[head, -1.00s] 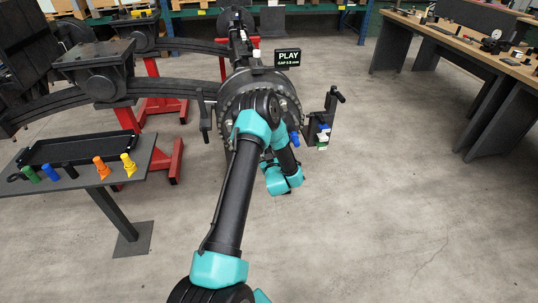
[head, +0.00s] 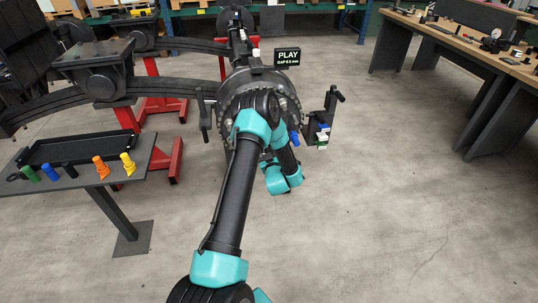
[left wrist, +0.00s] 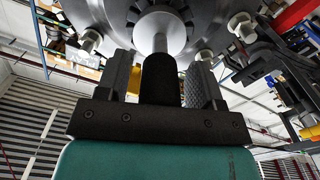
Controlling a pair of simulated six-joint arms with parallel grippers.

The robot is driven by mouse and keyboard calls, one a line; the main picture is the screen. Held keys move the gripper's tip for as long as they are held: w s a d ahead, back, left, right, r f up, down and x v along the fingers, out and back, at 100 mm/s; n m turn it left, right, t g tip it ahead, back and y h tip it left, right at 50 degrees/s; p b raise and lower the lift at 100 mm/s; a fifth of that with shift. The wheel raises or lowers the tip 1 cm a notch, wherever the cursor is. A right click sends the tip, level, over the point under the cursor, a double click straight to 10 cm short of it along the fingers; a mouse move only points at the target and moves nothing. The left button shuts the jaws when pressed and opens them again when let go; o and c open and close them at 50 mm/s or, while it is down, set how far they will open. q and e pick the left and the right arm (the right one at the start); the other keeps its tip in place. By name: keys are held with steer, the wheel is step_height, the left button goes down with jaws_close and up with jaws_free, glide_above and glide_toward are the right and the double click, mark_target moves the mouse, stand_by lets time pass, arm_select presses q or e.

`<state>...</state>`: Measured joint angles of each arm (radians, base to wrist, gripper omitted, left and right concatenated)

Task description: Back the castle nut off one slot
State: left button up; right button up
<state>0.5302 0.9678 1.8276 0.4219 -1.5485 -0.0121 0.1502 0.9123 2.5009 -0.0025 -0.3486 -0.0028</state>
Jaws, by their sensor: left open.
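The hub flange (head: 232,92) stands at the end of the axle in the head view, partly hidden by my arm. In the left wrist view the flange (left wrist: 106,14) fills the top, with a pale round collar and shaft (left wrist: 160,34) at its middle. A dark cylinder (left wrist: 160,80) stands in line below the shaft. My left gripper (left wrist: 162,72) is open, with one finger on each side of this cylinder; I cannot tell whether they touch it. The castle nut's slots are not clear. My left gripper is hidden behind my arm in the head view. My right gripper is not in view.
A PLAY sign (head: 288,57) stands above the hub; its small reading is hard to make out. A bracket with bottles (head: 322,128) is at the hub's right. A side table (head: 140,165) holds a black tray (head: 80,148) and several coloured pieces. Floor at right is clear.

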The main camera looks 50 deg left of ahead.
arm_select(q)
steer(key=v, duration=1.7)
steer(key=shift+d, duration=0.25)
steer(key=shift+f, duration=0.1)
steer(key=w+d+f+m+g+h, duration=0.1)
steer(key=d+f+m+h, duration=0.7)
steer(key=d+h, duration=0.5)
steer(key=s+d+f+m+g+h, duration=0.1)
steer(key=s+d+m+g+h, duration=0.4)
steer(key=s+d+g, duration=0.3)
steer(key=s+d+h, duration=0.1)
steer(key=s+d, duration=0.2)
steer(key=d, duration=0.2)
steer(key=shift+s+f, duration=0.2)
steer(key=shift+s, duration=0.1)
